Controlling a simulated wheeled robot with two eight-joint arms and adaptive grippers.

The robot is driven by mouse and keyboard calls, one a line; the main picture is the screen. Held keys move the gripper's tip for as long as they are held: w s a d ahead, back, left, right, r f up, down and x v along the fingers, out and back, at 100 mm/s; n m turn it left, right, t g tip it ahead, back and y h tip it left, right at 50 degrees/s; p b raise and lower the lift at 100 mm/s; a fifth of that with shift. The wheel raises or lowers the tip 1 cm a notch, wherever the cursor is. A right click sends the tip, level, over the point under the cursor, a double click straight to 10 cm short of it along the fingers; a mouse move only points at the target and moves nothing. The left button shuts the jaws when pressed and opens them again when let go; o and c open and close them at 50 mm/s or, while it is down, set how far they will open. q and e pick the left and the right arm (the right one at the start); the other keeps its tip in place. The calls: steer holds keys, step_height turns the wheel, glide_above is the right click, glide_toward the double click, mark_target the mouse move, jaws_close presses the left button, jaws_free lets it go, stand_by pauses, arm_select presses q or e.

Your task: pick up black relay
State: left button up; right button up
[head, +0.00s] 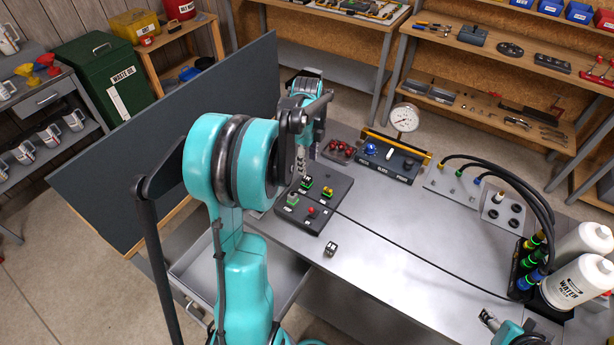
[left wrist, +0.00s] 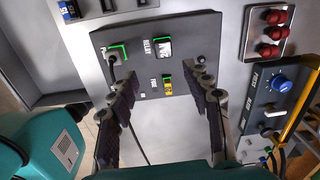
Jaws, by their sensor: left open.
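A dark grey panel (head: 322,206) lies on the steel bench. A black relay with a white-labelled top (head: 306,183) sits on its far side; it also shows in the left wrist view (left wrist: 164,47), in a green-edged socket. A similar small black block with a pale top (head: 331,248) lies loose on the bench in front of the panel. My left gripper (head: 301,166) is above the panel's far left part; in the left wrist view its open fingers (left wrist: 165,88) reach over the panel with nothing between them. My right gripper (head: 488,319) shows only partly at the bottom edge.
The panel also carries a yellow fuse (left wrist: 168,84) and a red button (head: 311,211). A red-capped tray (head: 341,150) and a gauge box (head: 390,163) stand behind. A black cable crosses the bench. Bottles (head: 577,285) stand at the right. The bench middle is fairly clear.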

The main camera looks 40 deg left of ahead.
mark_target(307, 178)
arm_select(q)
steer(key=shift+a+f+m, duration=0.3)
steer(key=shift+a, duration=0.35)
steer(key=shift+a+f, duration=0.1)
steer(key=shift+f, duration=1.15)
steer(key=f, duration=0.2)
steer(key=f+b, duration=0.1)
steer(key=w+f+b, duration=0.1)
steer(key=f, duration=0.1)
steer(key=shift+d+f, duration=0.25)
steer(key=shift+f, duration=0.05)
steer(key=shift+r, duration=0.1)
steer(key=c, duration=1.1)
